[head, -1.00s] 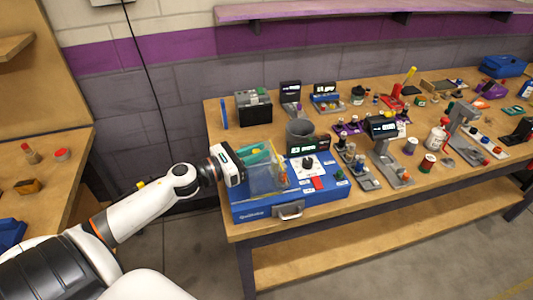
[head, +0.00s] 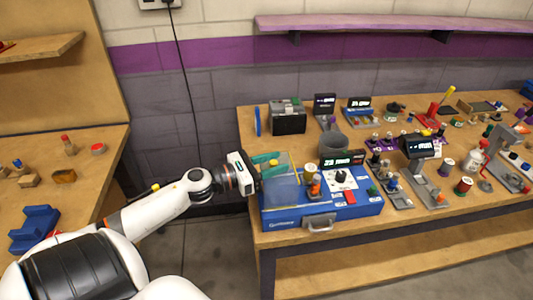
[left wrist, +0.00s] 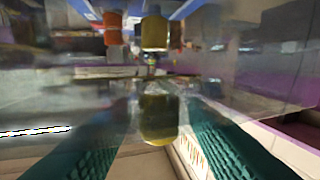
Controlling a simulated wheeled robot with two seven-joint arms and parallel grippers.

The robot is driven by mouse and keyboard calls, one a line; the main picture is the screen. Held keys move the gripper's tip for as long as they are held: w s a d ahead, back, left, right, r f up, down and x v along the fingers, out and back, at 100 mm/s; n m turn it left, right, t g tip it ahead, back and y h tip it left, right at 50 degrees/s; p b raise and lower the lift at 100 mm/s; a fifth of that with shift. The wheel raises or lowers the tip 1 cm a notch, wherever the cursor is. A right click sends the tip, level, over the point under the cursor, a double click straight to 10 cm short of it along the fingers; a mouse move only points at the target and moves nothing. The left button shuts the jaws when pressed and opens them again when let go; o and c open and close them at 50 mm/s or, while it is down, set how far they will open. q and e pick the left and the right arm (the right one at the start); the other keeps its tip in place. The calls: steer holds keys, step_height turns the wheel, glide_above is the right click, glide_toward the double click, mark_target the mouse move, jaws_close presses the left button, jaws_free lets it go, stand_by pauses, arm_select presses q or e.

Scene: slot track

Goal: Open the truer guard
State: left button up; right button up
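The truer is a blue machine (head: 345,208) at the near left corner of the bench. Its guard (head: 281,192) is a clear panel at the machine's left end, also seen close up in the left wrist view (left wrist: 225,85). My left gripper (head: 272,164) is at the guard's upper part. In the left wrist view its teal fingers are apart, with a yellowish knob (left wrist: 158,118) between them and gaps beside it. My right gripper is out of view.
A grey cup (head: 333,145) and a small display (head: 343,159) stand just behind the machine. Several devices, including a black-screened stand (head: 418,147), crowd the bench to the right. A second bench (head: 70,165) is at left, with open floor between.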

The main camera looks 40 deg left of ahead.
arm_select(q)
steer(key=b+v, duration=0.3)
steer(key=v, duration=0.9)
